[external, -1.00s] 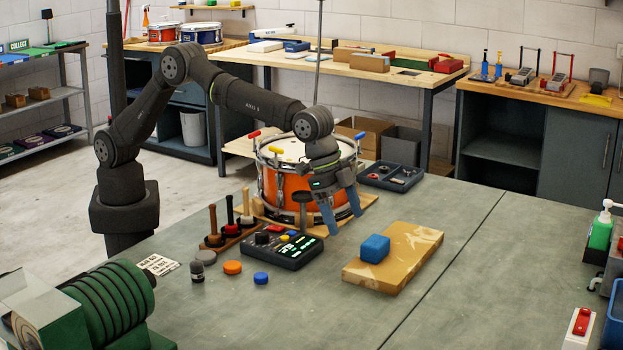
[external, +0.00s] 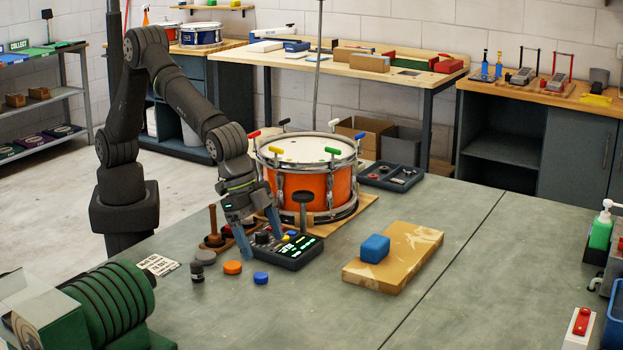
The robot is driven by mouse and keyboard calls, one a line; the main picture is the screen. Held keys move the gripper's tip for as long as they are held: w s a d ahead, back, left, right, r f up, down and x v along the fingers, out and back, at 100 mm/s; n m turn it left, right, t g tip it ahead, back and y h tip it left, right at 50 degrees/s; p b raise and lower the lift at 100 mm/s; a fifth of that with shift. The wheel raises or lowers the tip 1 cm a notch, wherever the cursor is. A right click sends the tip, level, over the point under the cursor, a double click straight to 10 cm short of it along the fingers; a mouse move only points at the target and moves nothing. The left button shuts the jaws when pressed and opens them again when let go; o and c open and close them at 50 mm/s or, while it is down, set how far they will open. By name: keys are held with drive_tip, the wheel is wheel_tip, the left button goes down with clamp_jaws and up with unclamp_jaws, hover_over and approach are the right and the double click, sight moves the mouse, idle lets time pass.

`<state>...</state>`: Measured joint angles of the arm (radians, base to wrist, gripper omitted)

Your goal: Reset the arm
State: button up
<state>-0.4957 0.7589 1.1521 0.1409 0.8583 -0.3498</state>
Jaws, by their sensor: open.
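My gripper (external: 258,240) has blue fingers that point down, spread apart with nothing seen between them. It hangs left of the orange drum (external: 330,190), over or just behind the black control box (external: 292,252) and the wooden tool stand (external: 213,240). Whether the fingertips touch the box or stand cannot be told. My arm folds back toward its base at the left. The drum stands on a wooden board, with several coloured T-handled keys around its rim. My gripper partly hides the tools in the stand.
A blue block (external: 375,248) rests on a tan board (external: 395,262). An orange puck (external: 232,267), a blue puck (external: 260,278) and a small dark jar (external: 197,272) lie in front of the stand. A green ribbed machine (external: 112,300) fills the front left.

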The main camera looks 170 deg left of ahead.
drive_tip(key=a+f, duration=0.7)
drive_tip(key=a, duration=0.1)
drive_tip(key=shift+s+a+f, duration=0.25)
drive_tip(key=shift+s, duration=0.15)
drive_tip(key=shift+d, duration=0.1)
drive_tip(key=d+r, duration=0.7)
drive_tip(key=d, duration=0.4)
drive_tip(key=a+r, duration=0.1)
drive_tip(key=a, duration=0.5)
drive_tip(key=shift+w+a, duration=0.2)
drive_tip(key=shift+a, duration=0.2)
drive_tip(key=shift+d, duration=0.1)
